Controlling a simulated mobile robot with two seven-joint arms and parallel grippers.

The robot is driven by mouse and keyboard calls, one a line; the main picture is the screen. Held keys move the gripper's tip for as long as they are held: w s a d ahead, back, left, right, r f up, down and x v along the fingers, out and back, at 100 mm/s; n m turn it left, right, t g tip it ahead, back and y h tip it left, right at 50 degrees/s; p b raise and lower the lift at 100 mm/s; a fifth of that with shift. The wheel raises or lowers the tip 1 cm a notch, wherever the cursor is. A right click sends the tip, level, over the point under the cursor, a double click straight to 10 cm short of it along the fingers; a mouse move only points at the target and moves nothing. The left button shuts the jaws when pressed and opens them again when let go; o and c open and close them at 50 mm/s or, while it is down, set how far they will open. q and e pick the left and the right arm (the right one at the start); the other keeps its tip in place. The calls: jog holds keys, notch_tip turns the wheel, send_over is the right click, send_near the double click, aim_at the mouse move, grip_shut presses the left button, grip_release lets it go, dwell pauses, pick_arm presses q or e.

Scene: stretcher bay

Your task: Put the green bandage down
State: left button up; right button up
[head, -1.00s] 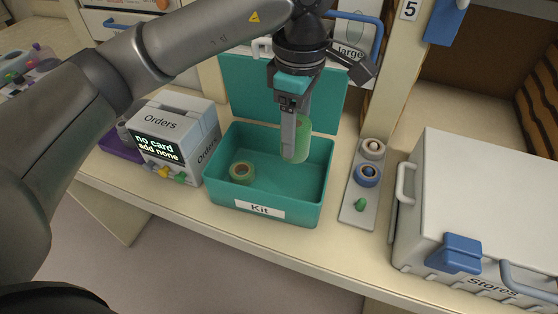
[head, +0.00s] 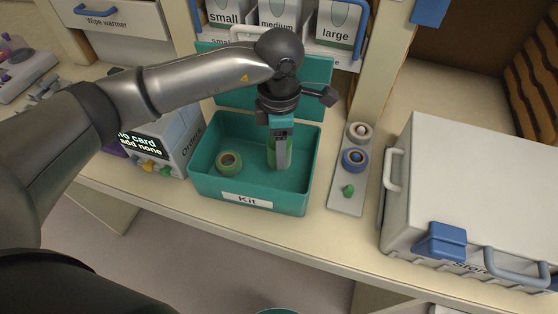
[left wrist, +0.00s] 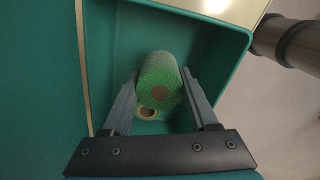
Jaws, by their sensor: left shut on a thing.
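The green bandage (head: 285,152) is a roll held upright in my left gripper (head: 279,160), inside the open teal kit box (head: 272,200). The left wrist view shows the roll (left wrist: 158,78) between the two fingers (left wrist: 160,100), with the box walls around it. I cannot tell whether the roll's lower end touches the box floor. A tan and green tape roll (head: 229,162) lies in the left part of the box; part of it shows below the bandage in the left wrist view (left wrist: 148,113). My right gripper is not in view.
An Orders device (head: 165,140) stands left of the box. A grey strip (head: 345,195) with a white roll, a blue roll and a green knob lies to its right. A white Stores chest (head: 460,180) stands farther right. The box lid (head: 310,95) stands open behind.

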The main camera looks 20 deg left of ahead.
pick_arm(q)
jog(key=shift+f, duration=2.9)
jog(key=shift+f, duration=0.1)
jog(key=o, duration=1.4)
notch_tip(320, 180, up, 12)
jog(key=shift+r, duration=0.15)
